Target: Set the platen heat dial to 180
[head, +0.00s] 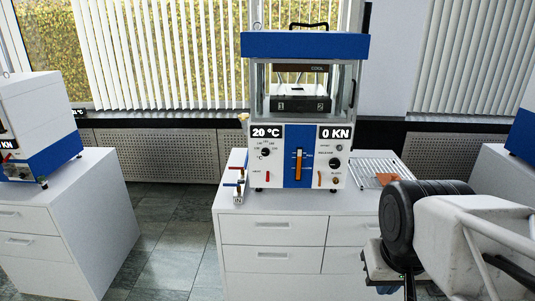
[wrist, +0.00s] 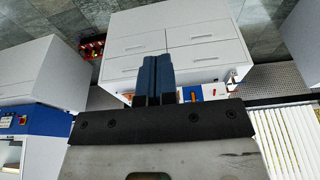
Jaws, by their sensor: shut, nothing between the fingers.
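The lab press (head: 306,110) stands on a white cabinet in the middle of the head view. The heat dial (head: 265,152) is a small black knob on the left of its front panel, under a display reading 20 °C (head: 266,132). Numbers surround the dial but are too small to read. My gripper (wrist: 154,78) is shut and empty in the wrist view, its blue-grey fingers side by side. In the head view my arm is at the lower right, apart from the press, and the fingertips are not clear there. In the wrist view the dial cannot be made out.
A display reading 0 KN (head: 335,132), an orange lever (head: 299,164) and a larger black knob (head: 334,163) share the panel. A wire rack (head: 375,165) is right of the press, valves (head: 238,180) left. Other presses stand at both sides.

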